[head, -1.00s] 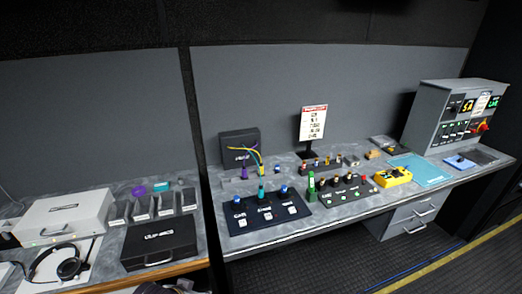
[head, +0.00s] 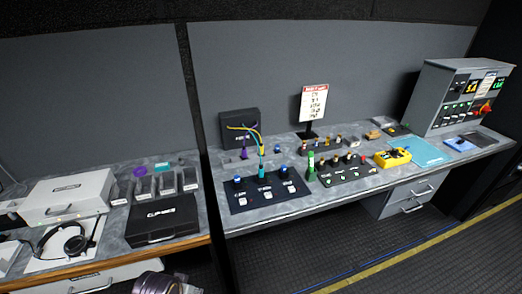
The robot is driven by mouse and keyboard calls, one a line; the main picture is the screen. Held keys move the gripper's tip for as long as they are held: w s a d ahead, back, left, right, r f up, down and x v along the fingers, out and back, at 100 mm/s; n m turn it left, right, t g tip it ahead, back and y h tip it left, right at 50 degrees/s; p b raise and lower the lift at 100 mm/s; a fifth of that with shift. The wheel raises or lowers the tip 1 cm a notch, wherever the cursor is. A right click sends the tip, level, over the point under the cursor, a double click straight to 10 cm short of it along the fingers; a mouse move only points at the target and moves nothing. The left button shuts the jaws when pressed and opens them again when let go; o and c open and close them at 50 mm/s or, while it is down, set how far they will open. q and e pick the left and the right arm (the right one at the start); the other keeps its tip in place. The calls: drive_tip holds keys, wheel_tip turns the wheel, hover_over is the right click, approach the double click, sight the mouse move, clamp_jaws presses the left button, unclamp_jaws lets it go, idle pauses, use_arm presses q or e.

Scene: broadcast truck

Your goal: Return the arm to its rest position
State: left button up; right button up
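Neither of my grippers shows in the head view. Only a rounded grey part, which looks like a link of my own arm, shows at the bottom edge left of centre. It is low in front of the left desk and apart from the things on the desks. Whether the grippers are open or shut is hidden.
The left desk holds a white case (head: 67,195), a black case (head: 162,219) and a headset (head: 68,240). The right desk holds a dark blue switch panel (head: 265,190), a yellow device (head: 392,157) and a grey control cabinet (head: 453,95). The floor (head: 350,245) in front is clear.

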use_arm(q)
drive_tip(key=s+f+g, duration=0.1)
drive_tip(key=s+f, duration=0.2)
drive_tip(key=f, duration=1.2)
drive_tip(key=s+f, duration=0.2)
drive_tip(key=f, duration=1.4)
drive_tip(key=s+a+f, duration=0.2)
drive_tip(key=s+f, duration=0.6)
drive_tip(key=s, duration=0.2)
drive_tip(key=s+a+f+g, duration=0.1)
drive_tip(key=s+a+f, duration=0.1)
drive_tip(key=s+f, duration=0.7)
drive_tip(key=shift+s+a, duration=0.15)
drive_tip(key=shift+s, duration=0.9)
